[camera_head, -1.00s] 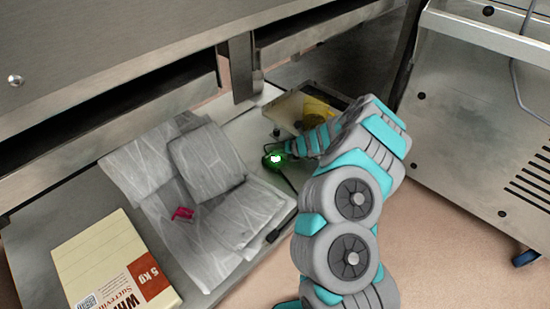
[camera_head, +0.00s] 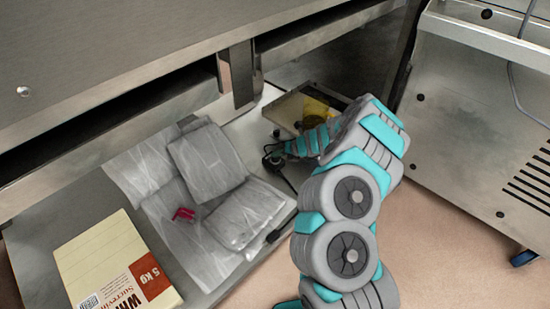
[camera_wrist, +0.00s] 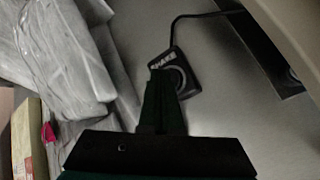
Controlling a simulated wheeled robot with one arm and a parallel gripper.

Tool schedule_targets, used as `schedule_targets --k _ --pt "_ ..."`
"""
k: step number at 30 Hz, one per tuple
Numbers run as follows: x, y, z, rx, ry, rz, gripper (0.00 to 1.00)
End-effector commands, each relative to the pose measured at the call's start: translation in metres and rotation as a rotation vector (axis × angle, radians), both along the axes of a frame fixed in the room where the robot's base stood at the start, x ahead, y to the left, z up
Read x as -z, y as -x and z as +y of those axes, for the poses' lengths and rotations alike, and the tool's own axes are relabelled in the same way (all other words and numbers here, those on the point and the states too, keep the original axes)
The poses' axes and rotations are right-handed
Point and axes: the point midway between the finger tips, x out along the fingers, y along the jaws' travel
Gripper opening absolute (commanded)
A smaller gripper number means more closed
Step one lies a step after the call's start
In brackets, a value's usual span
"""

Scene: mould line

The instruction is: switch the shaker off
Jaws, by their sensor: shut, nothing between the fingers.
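The shaker's switch is a small black box (camera_wrist: 187,92) with a round button and light lettering that seems to read "SHAKE", in the wrist view. In the head view the switch (camera_head: 272,162) is dark, with no light showing. My gripper (camera_wrist: 158,72) is shut and empty, its fingertips over the left part of the switch and hiding part of the button. I cannot tell whether they touch it. In the head view my gripper (camera_head: 288,149) reaches the switch from the right. A metal-framed unit (camera_head: 285,110) holding something yellow, perhaps the shaker, stands behind it.
Grey plastic-wrapped packs (camera_head: 207,163) lie left of the switch, with a small pink-red item (camera_head: 184,214) on them. A 5 kg box (camera_head: 110,262) is at the front left. A cable (camera_wrist: 205,13) runs from the switch. A steel cabinet (camera_head: 480,130) stands right.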

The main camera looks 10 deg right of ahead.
Motion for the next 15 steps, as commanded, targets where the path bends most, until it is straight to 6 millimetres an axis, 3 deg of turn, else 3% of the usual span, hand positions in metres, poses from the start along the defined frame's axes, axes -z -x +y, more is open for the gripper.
schedule_targets --k 5,15 --pt "-0.005 0.0 0.0 0.0 0.0 0.0 0.0" --pt "-0.036 0.0 0.0 0.0 0.0 0.0 0.0"
